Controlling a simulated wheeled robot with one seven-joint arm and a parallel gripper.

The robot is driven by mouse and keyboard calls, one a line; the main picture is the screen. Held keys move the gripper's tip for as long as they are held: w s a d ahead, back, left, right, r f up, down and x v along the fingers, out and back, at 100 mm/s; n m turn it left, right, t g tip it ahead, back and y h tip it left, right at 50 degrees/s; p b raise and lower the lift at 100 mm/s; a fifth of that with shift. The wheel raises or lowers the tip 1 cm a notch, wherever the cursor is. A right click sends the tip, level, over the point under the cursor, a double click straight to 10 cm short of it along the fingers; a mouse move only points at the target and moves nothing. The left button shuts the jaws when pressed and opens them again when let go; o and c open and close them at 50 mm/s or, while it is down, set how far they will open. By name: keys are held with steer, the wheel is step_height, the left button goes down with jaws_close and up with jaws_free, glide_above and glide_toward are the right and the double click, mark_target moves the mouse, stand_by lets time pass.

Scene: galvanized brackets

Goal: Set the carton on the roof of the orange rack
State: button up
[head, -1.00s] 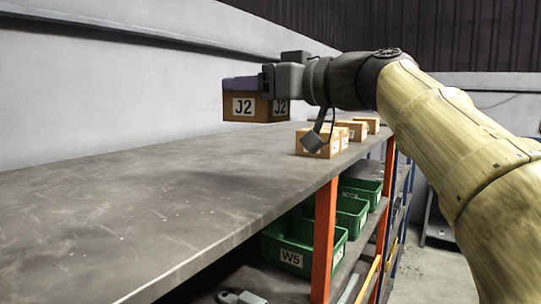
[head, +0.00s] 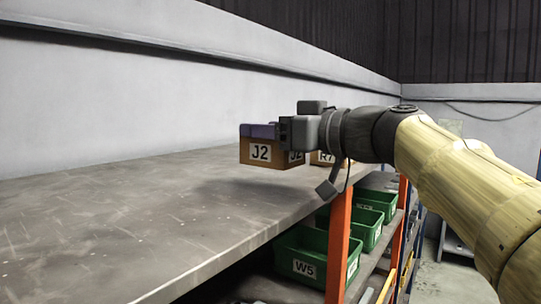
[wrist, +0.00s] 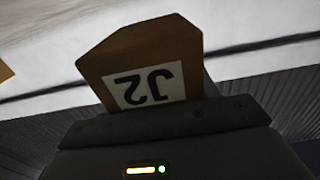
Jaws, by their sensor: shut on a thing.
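The carton (head: 259,152) is a brown box with white J2 labels and a purple top, held in the air over the grey roof (head: 130,215) of the orange rack. My gripper (head: 286,133) is shut on it from the right in the head view. In the wrist view the carton (wrist: 155,62) sticks out past my gripper, its J2 label upside down. A shadow lies on the roof below it. An orange post (head: 338,245) of the rack stands at the roof's front edge.
A carton labelled R7 (head: 324,157) stands on the roof behind my gripper, mostly hidden. Green bins, one marked W5 (head: 304,262), sit on the shelf below. A pale wall (head: 120,95) runs behind the roof. The roof's near left is bare.

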mark_target(270, 155)
steer(key=shift+f, duration=2.05)
steer(key=shift+f, duration=0.1)
steer(key=o, duration=1.1)
steer(key=b+v, duration=0.4)
steer(key=v, duration=0.8)
